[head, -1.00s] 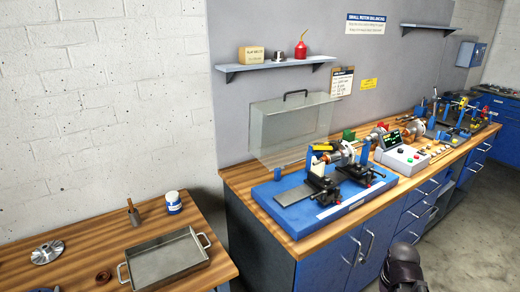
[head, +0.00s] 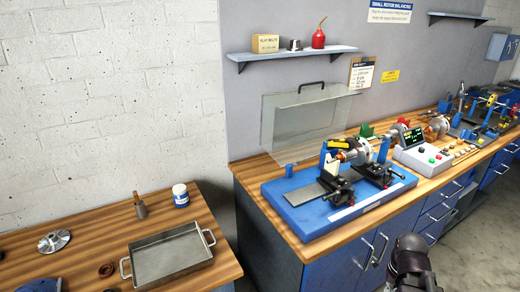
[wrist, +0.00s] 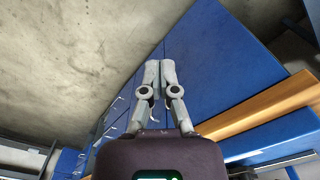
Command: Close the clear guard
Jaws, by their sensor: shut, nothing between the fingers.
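The clear guard (head: 305,128) is a see-through panel with a black handle (head: 312,87) on its top edge. It stands raised behind the blue balancing machine (head: 290,208), against the grey wall panel. The rotor (head: 357,150) sits uncovered on the machine's supports. My gripper (wrist: 160,66) shows in the wrist view with its fingers together and nothing between them. It is low in front of blue cabinet fronts, well away from the guard. In the head view only a dark part of my arm shows at the bottom right; the fingertips are hidden there.
A control box (head: 424,150) stands right of the machine on the wooden bench (head: 252,168). A shelf (head: 300,54) hangs above the guard. The floor at right is clear.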

